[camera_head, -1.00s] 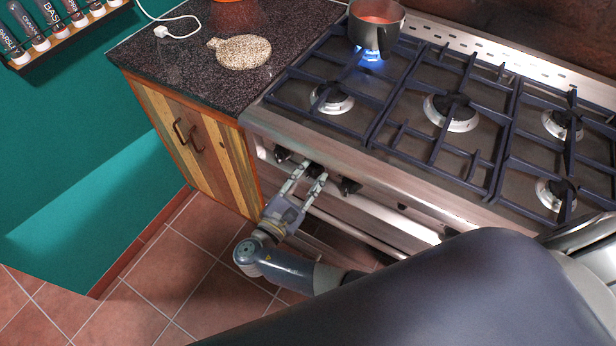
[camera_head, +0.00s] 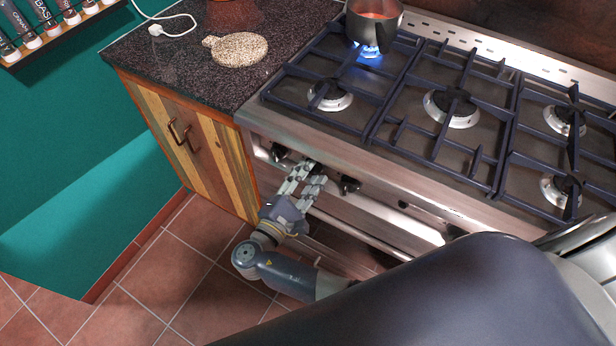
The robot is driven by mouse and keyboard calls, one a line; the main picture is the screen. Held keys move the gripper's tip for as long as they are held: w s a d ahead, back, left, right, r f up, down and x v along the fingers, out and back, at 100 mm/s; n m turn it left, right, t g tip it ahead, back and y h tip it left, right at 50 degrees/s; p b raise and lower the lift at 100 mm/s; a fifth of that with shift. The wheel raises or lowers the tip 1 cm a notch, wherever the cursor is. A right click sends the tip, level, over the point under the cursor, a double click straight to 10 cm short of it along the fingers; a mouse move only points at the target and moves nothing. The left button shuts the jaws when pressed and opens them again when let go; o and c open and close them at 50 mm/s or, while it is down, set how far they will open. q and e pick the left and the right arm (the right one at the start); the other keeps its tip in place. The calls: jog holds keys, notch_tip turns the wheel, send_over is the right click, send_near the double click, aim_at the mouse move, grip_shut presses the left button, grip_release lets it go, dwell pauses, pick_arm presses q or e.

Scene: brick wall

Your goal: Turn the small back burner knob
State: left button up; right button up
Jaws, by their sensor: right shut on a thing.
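The stove front carries dark knobs in a row. One knob (camera_head: 280,153) is left of my gripper and another knob (camera_head: 349,185) is right of it. My right gripper (camera_head: 308,170) is shut on a knob between these two, and its fingers hide most of that knob. I cannot make out how that knob is turned. The back left burner has a blue flame (camera_head: 370,50) under a small metal pot (camera_head: 374,22) with reddish contents. My left gripper is not in view.
The stovetop (camera_head: 415,165) has dark grates over several other burners, with no flame seen there. A dark counter (camera_head: 180,75) to the left holds a round speckled board (camera_head: 240,49) and a white cable (camera_head: 172,27). A wooden cabinet (camera_head: 200,150) stands close beside my right gripper.

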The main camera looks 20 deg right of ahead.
jog(key=shift+w+d+r, duration=0.1)
jog(key=o, duration=1)
jog(key=shift+v, duration=3.75)
